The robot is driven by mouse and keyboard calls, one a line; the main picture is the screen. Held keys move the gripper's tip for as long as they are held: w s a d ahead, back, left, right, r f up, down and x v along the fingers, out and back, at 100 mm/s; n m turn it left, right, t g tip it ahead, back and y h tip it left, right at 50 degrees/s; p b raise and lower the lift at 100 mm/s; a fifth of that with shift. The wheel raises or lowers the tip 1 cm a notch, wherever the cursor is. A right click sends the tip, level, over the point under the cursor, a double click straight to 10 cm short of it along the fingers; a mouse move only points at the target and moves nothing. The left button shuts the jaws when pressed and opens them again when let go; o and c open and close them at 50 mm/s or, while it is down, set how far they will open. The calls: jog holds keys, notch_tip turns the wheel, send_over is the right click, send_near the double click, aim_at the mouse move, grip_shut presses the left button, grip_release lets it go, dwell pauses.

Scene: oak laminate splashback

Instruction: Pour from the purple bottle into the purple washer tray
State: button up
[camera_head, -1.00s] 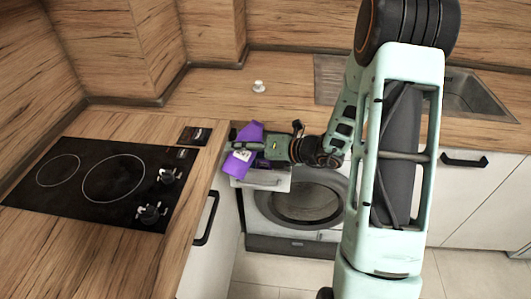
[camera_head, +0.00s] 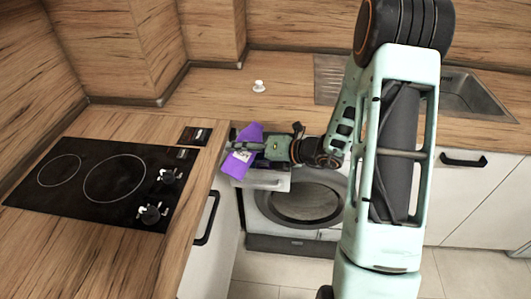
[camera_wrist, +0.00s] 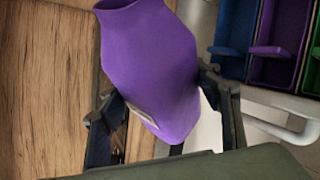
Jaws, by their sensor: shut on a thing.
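The purple bottle (camera_head: 241,155) is tilted in my gripper (camera_head: 238,147), above the pulled-out washer drawer (camera_head: 265,184). In the wrist view the bottle (camera_wrist: 150,65) lies between the two fingers (camera_wrist: 165,115), which are shut on it. Its open mouth is at the top of that view, and a pale label shows on its side. The purple washer tray (camera_wrist: 272,65) is to the right of the bottle in the wrist view, between a blue tray (camera_wrist: 232,55) and a green tray (camera_wrist: 313,60). I cannot tell whether anything is flowing from the bottle.
The washing machine (camera_head: 305,203) stands under the counter. A black hob (camera_head: 95,185) is on the left counter, whose edge (camera_wrist: 60,90) is close to the bottle. A small white object (camera_head: 259,86) stands on the back counter, with a sink (camera_head: 475,95) to the right.

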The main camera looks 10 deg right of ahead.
jog(key=shift+a, duration=0.1)
dwell(0.7)
jog(key=shift+s+a+r+m+g+y+p, duration=0.1)
jog(key=shift+r+m+g+y+p, duration=0.2)
jog(key=shift+r+p, duration=0.8)
jog(key=shift+s+a+r+m+g+y+p, duration=0.15)
jog(key=shift+r+m+p, duration=0.25)
jog(key=shift+r+p, duration=0.65)
dwell(0.3)
jog(key=shift+f+m+y+p, duration=0.35)
jog(key=shift+m+y+p, duration=0.1)
jog(key=shift+m+p, duration=0.05)
dwell(2.4)
